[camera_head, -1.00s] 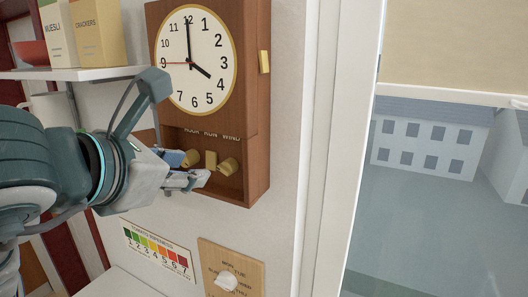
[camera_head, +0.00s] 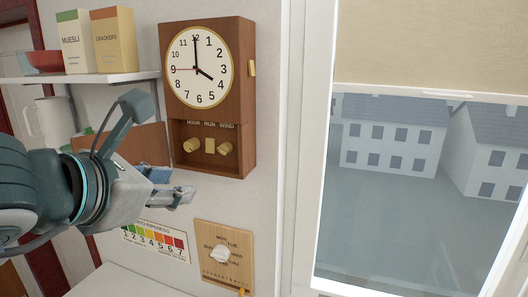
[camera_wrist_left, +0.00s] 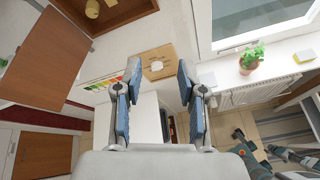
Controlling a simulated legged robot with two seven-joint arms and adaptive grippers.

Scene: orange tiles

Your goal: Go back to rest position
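My left gripper (camera_head: 172,187) is in front of the wall, below and to the left of the wall clock (camera_head: 248,100). It touches nothing that I can see. In the left wrist view its two blue-padded fingers (camera_wrist_left: 157,95) stand apart with nothing between them. The clock's lower box holds two brass knobs, one at the left (camera_head: 191,145) and one at the right (camera_head: 225,148), with a small brass piece between them. My right gripper does not clearly show; arm parts lie at the lower right of the wrist view.
A shelf (camera_head: 110,77) with muesli and crackers boxes is at upper left. A ripeness chart (camera_head: 156,241) and a wooden dial board (camera_head: 224,254) hang below the clock. A window (camera_head: 400,190) is at right. A potted plant (camera_wrist_left: 250,62) stands on the sill.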

